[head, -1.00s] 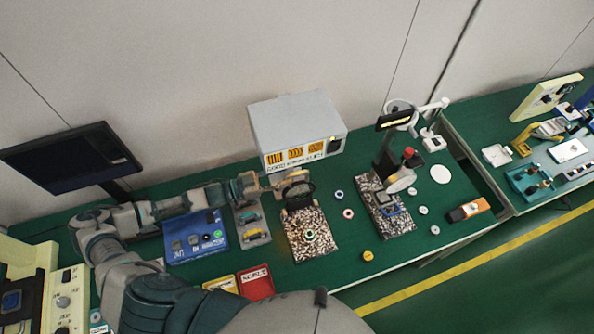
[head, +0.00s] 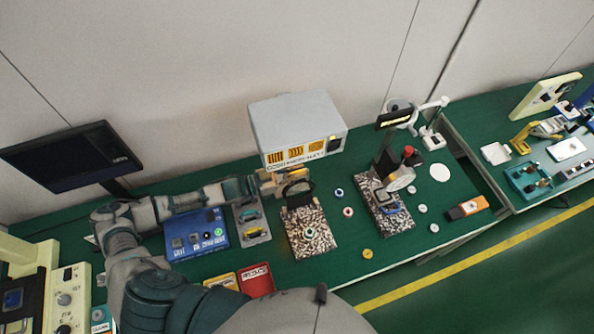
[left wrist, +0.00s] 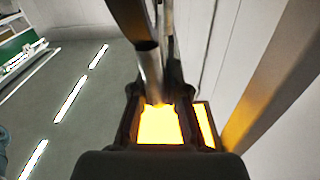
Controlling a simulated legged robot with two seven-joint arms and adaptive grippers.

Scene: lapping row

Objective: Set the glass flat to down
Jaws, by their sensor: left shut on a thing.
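The glass flat (head: 297,189) appears to be the dark ring-shaped frame standing tilted up at the back of the speckled plate (head: 318,238), below the lamp box. My left gripper (head: 272,183) reaches in from the left and is shut at the left side of this frame. In the left wrist view, a grey rod-like part (left wrist: 149,72) stands at the jaws, beside a bright yellow glow; the exact grip is hard to see. My right gripper is not in view.
The grey lamp box (head: 297,128) stands close above and behind the gripper. A blue case (head: 196,240), a grey tray (head: 250,225) and a red bin (head: 257,279) lie to the left and front. A second speckled plate with a magnifier stand (head: 386,160) is at the right.

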